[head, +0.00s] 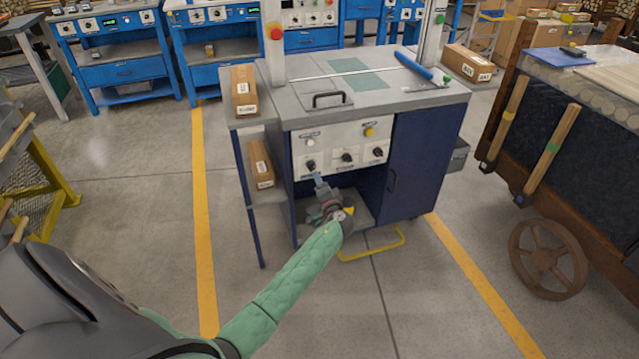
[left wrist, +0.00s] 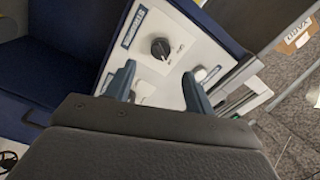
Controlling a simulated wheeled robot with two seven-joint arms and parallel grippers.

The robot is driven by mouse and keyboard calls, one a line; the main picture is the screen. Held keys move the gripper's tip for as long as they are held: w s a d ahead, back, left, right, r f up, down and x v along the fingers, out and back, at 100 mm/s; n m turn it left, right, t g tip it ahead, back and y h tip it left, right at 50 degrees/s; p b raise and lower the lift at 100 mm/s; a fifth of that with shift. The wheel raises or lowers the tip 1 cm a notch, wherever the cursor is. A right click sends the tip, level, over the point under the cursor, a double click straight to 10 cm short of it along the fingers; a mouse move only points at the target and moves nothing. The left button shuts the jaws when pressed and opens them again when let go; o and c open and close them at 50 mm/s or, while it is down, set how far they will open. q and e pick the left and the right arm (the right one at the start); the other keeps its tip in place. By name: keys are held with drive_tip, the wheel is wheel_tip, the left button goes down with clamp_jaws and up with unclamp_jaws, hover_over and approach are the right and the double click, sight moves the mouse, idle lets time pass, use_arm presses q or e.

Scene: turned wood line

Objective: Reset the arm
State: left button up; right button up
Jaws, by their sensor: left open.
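My left arm (head: 290,278), in a green padded sleeve, reaches forward from the lower left to the front of a blue and grey machine cabinet (head: 430,150). My left gripper (head: 316,177) is open and empty just in front of the white control panel (head: 335,138), near its left black knob (head: 311,165). In the left wrist view, the two fingers (left wrist: 158,84) stand apart, with a black dial knob (left wrist: 160,48) on the panel beyond them. I cannot tell whether a finger touches the panel. My right gripper is not in view.
Two boxes (head: 244,90) (head: 261,164) sit on a side shelf left of the cabinet. A wooden cart (head: 570,130) stands at right.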

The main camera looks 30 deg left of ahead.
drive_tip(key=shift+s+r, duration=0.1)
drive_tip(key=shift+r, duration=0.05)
use_arm(q)
drive_tip(key=s+d+r+n+g+h+p, duration=0.15)
drive_tip(key=s+d+r+g+h, duration=0.35)
drive_tip(key=s+d, duration=0.65)
drive_tip(key=s+d+r+n+h+p, duration=0.1)
drive_tip(key=s+d+r+h+p, duration=0.15)
drive_tip(key=s+d+h, duration=0.7)
drive_tip(key=s+d+g+p, duration=0.2)
drive_tip(key=s+d, duration=0.3)
drive_tip(key=s, duration=0.9)
drive_tip(key=s+d+f+g+h+p, duration=0.1)
drive_tip(key=s+d+p, duration=0.3)
drive_tip(key=s, duration=1)
drive_tip(key=shift+s+d+f+m+g+p, duration=0.4)
drive_tip(key=shift+d+g, duration=0.3)
drive_tip(key=shift+d, duration=0.45)
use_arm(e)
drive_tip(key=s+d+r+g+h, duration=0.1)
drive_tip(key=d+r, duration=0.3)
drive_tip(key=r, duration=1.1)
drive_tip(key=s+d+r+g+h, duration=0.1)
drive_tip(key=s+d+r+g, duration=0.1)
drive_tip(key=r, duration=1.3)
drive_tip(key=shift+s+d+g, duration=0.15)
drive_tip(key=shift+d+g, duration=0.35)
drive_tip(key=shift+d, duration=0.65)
